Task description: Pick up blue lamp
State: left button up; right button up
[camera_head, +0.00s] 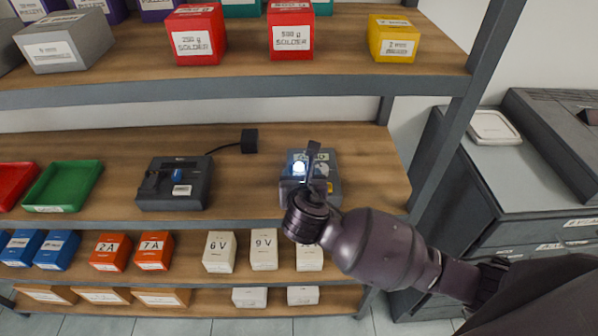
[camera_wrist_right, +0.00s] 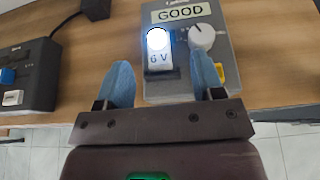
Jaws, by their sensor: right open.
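A lit lamp with a bluish-white glow (camera_head: 299,167) sits in the grey tester (camera_head: 327,168) on the middle shelf. In the right wrist view the lamp (camera_wrist_right: 157,39) stands above a white "6 V" block, and the tester (camera_wrist_right: 222,57) has a "GOOD" label. The glare hides the lamp's own colour. My right gripper (camera_wrist_right: 163,70) is open, its blue-grey fingers on either side of the block, with nothing gripped. In the head view the right gripper (camera_head: 311,172) is over the tester and partly covers it. My left gripper is out of view.
A black device (camera_head: 150,190) with a blue part (camera_head: 178,175) stands to the left, cabled to a black block (camera_head: 249,141). A green tray (camera_head: 64,186) is further left. The upper shelf (camera_head: 230,86) holds several boxes. A rack post (camera_head: 460,120) is on the right.

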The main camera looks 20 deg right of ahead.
aim_at(299, 171)
jog(key=x, duration=0.4)
jog(key=shift+w+a+f, duration=0.15)
jog(key=shift+w+f, duration=0.05)
jog(key=shift+f, duration=0.35)
jog(key=shift+w+f, duration=0.3)
jog(key=shift+w, duration=0.3)
grip_shut()
